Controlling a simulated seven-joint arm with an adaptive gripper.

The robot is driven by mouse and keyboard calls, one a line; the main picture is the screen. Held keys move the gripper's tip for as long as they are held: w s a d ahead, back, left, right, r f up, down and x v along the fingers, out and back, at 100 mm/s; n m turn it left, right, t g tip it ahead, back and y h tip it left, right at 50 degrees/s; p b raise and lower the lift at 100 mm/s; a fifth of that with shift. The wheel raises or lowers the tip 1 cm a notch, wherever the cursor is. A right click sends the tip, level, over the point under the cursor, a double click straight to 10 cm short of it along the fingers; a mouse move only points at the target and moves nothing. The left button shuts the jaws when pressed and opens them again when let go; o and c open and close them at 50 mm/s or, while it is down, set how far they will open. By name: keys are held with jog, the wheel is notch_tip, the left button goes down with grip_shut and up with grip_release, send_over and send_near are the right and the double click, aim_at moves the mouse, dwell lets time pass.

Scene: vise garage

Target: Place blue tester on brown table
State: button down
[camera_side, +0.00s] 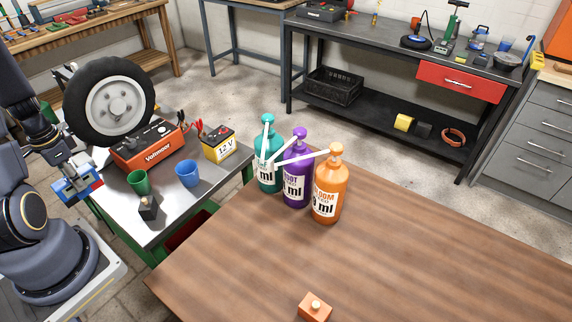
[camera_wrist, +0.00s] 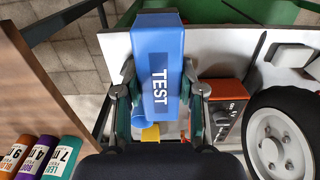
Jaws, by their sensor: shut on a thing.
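The blue tester (camera_wrist: 170,45), a blue block with a white "TEST" label, sits between the two fingers of my gripper (camera_wrist: 160,88) in the wrist view. My gripper is shut on it. In the side view my gripper (camera_side: 78,188) holds the tester beside the left end of the metal-topped cart; the arm partly hides it. The brown table (camera_side: 400,260) is at the lower right in the side view, apart from the tester. Its edge also shows at the left of the wrist view (camera_wrist: 14,85).
Teal (camera_side: 267,165), purple (camera_side: 296,180) and orange (camera_side: 328,190) bottles stand at the brown table's far-left edge. An orange block (camera_side: 314,307) lies near its front. The cart holds a wheel (camera_side: 112,100), red charger (camera_side: 147,147), battery (camera_side: 219,145) and cups. The brown table's middle is clear.

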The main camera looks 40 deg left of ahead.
notch_tip(320, 180, up, 24)
jog(key=w+d+m, duration=0.3)
jog(key=w+d, duration=0.2)
jog(key=w, duration=0.3)
jog(key=w+d+m, duration=0.2)
jog(key=w+d, duration=0.2)
jog(key=w, duration=0.4)
jog(key=w+d+m, duration=0.2)
jog(key=w+d, duration=0.3)
jog(key=d, duration=0.4)
jog(key=w+d+m, duration=0.3)
jog(key=w+d, duration=0.2)
jog(key=d, duration=0.3)
jog(key=s+d+m, duration=0.2)
jog(key=d+m, duration=0.2)
jog(key=d, duration=1.7)
jog(key=s+d+m, duration=0.2)
jog(key=s+d, duration=0.4)
jog(key=d, duration=0.3)
jog(key=s+d+m, duration=0.2)
jog(key=s+d, duration=0.3)
jog(key=d, duration=0.3)
notch_tip(320, 180, down, 17)
jog(key=w+d+f, duration=0.4)
jog(key=f, duration=0.1)
jog(key=w+d+f, duration=0.5)
jog(key=shift+w+d, duration=0.15)
jog(key=shift+w, duration=0.05)
jog(key=shift+w+d+f, duration=0.25)
jog(key=shift+f, duration=1.75)
